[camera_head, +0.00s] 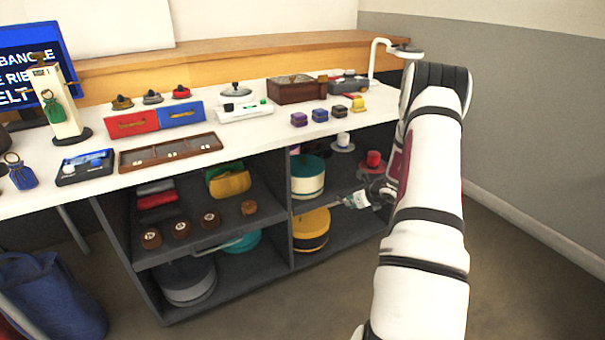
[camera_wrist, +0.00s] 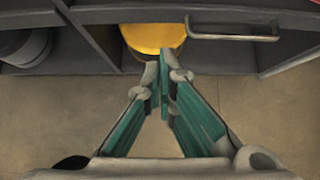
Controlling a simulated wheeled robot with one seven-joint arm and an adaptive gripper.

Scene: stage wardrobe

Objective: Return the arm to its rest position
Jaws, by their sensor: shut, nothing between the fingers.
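My arm (camera_head: 425,200) reaches forward on the right side of the head view and bends down towards the front of the shelf unit. My gripper (camera_head: 343,202) is in front of the right-hand compartments, at about the height of the middle shelf. In the wrist view my gripper (camera_wrist: 160,72) has its fingertips together with nothing between them. Beyond the tips is a yellow round box (camera_wrist: 153,38) in the lower right compartment, seen also in the head view (camera_head: 311,238). The gripper appears apart from it. Part of my wrist is hidden behind the arm.
The grey shelf unit (camera_head: 290,262) stands under a white counter (camera_head: 255,142) with small boxes and trays. A bar handle (camera_wrist: 233,37) shows on the unit's front. A grey wall (camera_head: 530,110) is to the right.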

